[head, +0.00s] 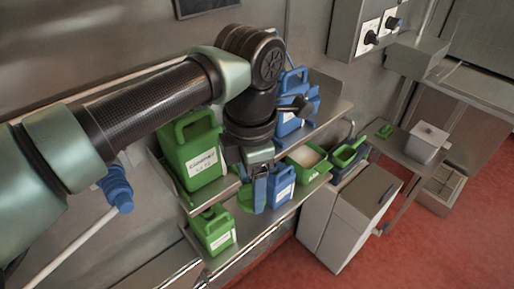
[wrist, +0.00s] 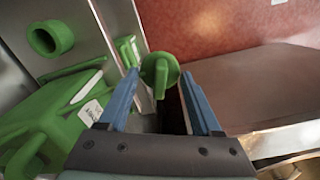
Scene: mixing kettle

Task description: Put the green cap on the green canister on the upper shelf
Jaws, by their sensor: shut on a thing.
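The green canister (head: 198,152) stands upright on the upper shelf, with a handle on top and a white label. My gripper (head: 259,196) points down just to the right of it, in front of a blue canister (head: 282,183). In the wrist view my gripper (wrist: 160,76) is shut on the green cap (wrist: 160,72), a round disc with a raised tab, held at the fingertips. A green canister body (wrist: 45,125) with a label fills the left of the wrist view, and a round green opening (wrist: 50,38) shows above it, apart from the cap.
Another green canister (head: 214,230) stands on the lower shelf. A green bin (head: 304,168) and another blue canister (head: 290,117) are close on the right. A grey cabinet (head: 347,215) stands farther right. Red floor (head: 430,250) is open at the lower right.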

